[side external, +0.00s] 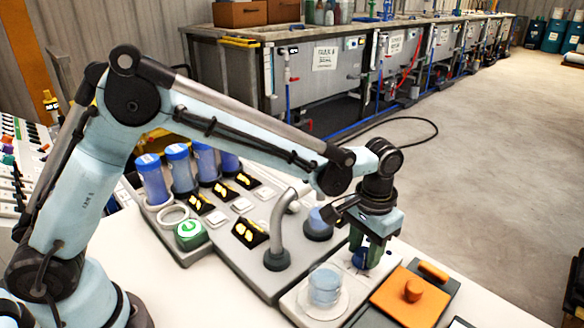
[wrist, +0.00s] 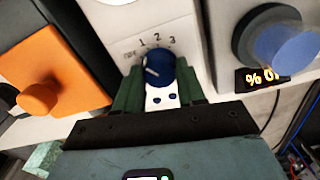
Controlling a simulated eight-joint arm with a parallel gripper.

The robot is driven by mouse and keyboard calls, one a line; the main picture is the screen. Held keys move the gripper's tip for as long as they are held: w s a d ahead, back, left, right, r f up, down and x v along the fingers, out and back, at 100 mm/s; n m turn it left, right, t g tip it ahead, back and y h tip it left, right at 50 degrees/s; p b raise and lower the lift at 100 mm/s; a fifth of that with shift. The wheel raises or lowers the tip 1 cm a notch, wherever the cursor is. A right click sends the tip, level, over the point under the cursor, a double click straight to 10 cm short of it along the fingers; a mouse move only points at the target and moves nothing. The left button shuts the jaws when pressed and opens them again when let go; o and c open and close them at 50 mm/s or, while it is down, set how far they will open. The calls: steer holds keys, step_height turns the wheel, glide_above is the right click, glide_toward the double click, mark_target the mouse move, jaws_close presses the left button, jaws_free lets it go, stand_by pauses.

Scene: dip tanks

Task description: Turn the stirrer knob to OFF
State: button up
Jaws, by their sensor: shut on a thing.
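The stirrer knob (wrist: 160,66) is a round blue knob on a pale panel (wrist: 120,22). The printed numbers 1, 2 and 3 curve above it in the wrist view. A short white mark on the knob's left part points up and left, below and left of the 1.
An orange plate (side external: 397,298) with an orange knob lies close beside the panel. A clear blue beaker (side external: 325,285) stands near the gripper. A curved grey pipe (side external: 280,225) and a blue dial (side external: 319,222) are behind.

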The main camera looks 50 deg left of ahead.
mark_target(364, 252)
steer(key=shift+n, duration=0.8)
steer(key=o, duration=1.1)
steer(key=shift+c, duration=0.2)
step_height(364, 252, up, 12)
steer(key=shift+a+r, duration=0.1)
